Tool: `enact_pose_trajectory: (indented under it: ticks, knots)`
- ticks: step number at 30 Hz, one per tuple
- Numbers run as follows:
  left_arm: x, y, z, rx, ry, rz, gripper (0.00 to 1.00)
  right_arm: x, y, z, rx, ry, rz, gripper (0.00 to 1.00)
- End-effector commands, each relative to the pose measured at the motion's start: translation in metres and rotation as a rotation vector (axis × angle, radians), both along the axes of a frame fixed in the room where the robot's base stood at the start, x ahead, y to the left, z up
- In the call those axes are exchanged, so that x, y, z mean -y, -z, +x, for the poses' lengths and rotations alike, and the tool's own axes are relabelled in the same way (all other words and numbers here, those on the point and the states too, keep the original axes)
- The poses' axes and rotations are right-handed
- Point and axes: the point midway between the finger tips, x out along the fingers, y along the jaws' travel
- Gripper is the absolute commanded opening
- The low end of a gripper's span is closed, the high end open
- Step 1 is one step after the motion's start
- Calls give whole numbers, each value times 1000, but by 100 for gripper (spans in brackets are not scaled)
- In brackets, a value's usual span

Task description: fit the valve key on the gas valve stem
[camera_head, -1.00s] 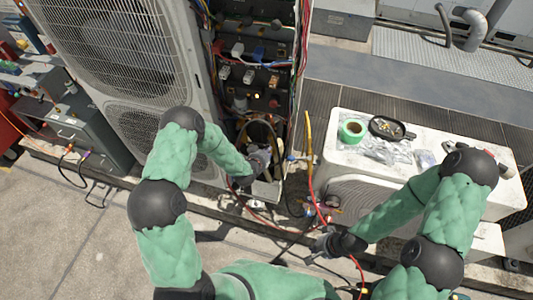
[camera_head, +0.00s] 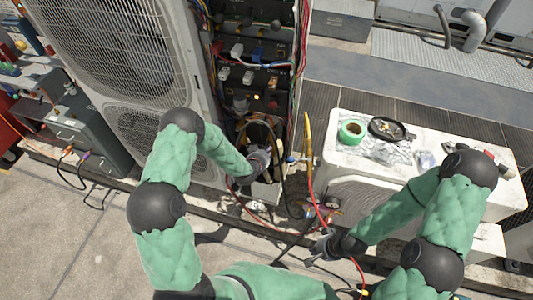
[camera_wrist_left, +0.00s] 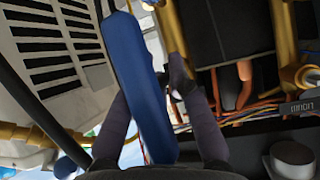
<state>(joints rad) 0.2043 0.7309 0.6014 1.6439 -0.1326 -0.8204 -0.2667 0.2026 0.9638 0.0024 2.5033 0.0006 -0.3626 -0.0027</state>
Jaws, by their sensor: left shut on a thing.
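My left gripper (camera_head: 262,160) reaches into the open lower bay of the tall condenser unit. In the left wrist view, the gripper (camera_wrist_left: 160,110) is shut on a long blue bar, which looks like the valve key (camera_wrist_left: 140,80). The bar runs from between the fingers up to the top of the picture. Brass pipes and fittings (camera_wrist_left: 290,75) show to its right, apart from it in the picture. I cannot tell which part is the gas valve stem. My right gripper (camera_head: 322,243) appears open and empty, low in front of the units near a red hose.
The tall condenser (camera_head: 105,50) has exposed wiring (camera_head: 250,75) above the bay. Yellow and red hoses (camera_head: 309,150) hang beside it. A grey toolbox (camera_head: 75,122) stands at left.

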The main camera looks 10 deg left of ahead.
Motion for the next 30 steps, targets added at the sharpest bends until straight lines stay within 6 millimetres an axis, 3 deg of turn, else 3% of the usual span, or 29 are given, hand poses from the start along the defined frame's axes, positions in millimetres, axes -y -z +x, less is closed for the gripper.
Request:
enact_pose_trajectory:
  ticks: [10, 11, 13, 25, 30]
  knots:
    - [0, -1, 4, 2, 0, 0, 0, 0, 2, 0, 0, 0, 0, 0]
    - [0, -1, 4, 2, 0, 0, 26, 0, 2, 0, 0, 0, 0, 0]
    - [0, -1, 4, 2, 0, 0, 45, 0, 2, 0, 0, 0, 0, 0]
    - [0, -2, 1, 0, 0, 0, 45, 0, 2, 0, 0, 0, 0, 0]
    - [-3, -11, -12, 0, 0, 0, 45, 0, 2, 0, 0, 0, 0, 0]
